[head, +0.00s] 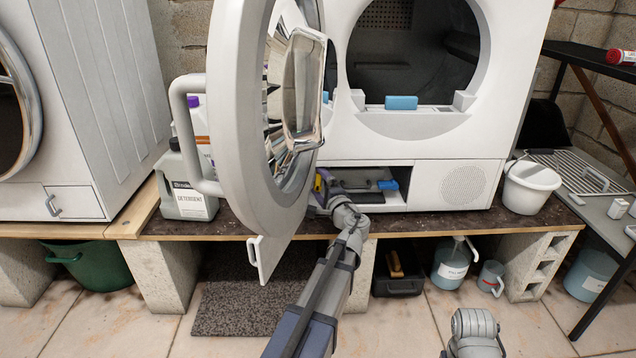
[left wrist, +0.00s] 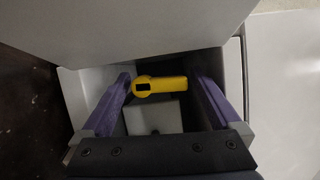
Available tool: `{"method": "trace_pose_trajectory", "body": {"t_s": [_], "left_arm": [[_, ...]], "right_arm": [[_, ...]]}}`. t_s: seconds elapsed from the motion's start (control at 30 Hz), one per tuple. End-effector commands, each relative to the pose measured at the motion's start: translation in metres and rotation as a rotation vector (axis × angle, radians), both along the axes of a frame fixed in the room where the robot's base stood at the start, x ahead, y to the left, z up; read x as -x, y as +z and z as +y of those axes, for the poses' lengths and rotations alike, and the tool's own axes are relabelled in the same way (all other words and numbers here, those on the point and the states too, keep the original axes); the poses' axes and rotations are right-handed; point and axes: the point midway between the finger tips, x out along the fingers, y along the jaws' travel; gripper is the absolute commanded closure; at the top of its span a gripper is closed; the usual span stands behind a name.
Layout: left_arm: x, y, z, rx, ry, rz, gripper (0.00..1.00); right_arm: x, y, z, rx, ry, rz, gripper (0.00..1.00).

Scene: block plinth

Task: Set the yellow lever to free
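The yellow lever (left wrist: 160,87) lies roughly crosswise in the left wrist view, inside a recess low in the machine. It has a round end with a dark mark on the left and a bar reaching right. My left gripper (left wrist: 160,78) is open, with one purple finger on each side of the lever and small gaps between. In the head view the left gripper (head: 322,186) reaches into the low opening under the round door, and only a speck of yellow shows there. The lever's setting marks cannot be read. My right gripper is not in view.
The round door (head: 233,120) stands open just left of my left arm. A small lower flap (head: 270,256) hangs open beneath it. The low compartment holds a blue piece (head: 387,185). A detergent jug (head: 186,190) stands left, a white bucket (head: 528,188) right.

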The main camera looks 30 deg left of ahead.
Motion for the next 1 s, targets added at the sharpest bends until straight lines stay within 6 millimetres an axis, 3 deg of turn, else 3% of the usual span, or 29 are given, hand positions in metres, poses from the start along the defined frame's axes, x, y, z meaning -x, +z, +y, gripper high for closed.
{"method": "trace_pose_trajectory", "body": {"t_s": [0.27, 0.7, 1.0], "left_arm": [[0.001, 0.000, -0.002, 0.000, 0.000, 0.000, 0.00], [0.039, -0.001, -0.052, 0.002, -0.002, 0.001, 0.00], [0.046, -0.001, -0.063, 0.002, 0.000, 0.002, 0.00]], "right_arm": [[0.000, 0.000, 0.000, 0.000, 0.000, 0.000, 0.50], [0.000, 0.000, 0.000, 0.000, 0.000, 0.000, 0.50], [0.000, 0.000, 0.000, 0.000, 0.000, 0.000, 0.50]]}}
